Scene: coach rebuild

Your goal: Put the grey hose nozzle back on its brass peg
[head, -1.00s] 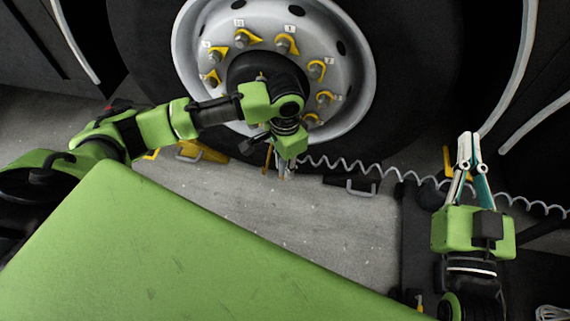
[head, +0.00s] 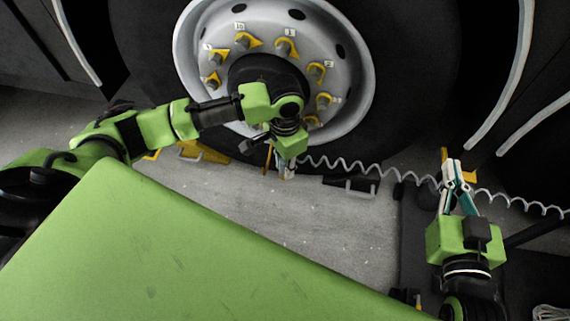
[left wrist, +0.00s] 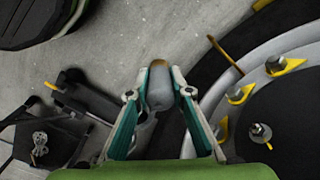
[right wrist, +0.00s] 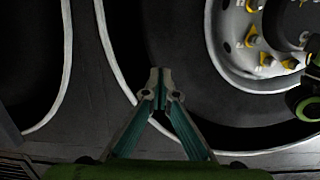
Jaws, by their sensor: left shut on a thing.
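My left gripper (head: 283,174) is in front of the lower part of the wheel and shut. In the left wrist view its fingers (left wrist: 160,92) close on the grey nozzle (left wrist: 160,90), a short cylinder with a tan far end. In the head view the nozzle is mostly hidden by the gripper. A thin brass-coloured rod, seemingly the peg (left wrist: 224,53), shows right of the nozzle and apart from it in that picture; in the head view it is just left of the gripper (head: 268,158). My right gripper (head: 454,165) is shut and empty; its tips (right wrist: 158,75) meet.
A grey coiled hose (head: 345,165) runs from beside the left gripper to the right, passing near my right gripper. The wheel (head: 350,110) has yellow-marked nuts. Yellow chock-like pieces (head: 205,152) lie left of it. Grey floor (head: 320,220) is open in the middle.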

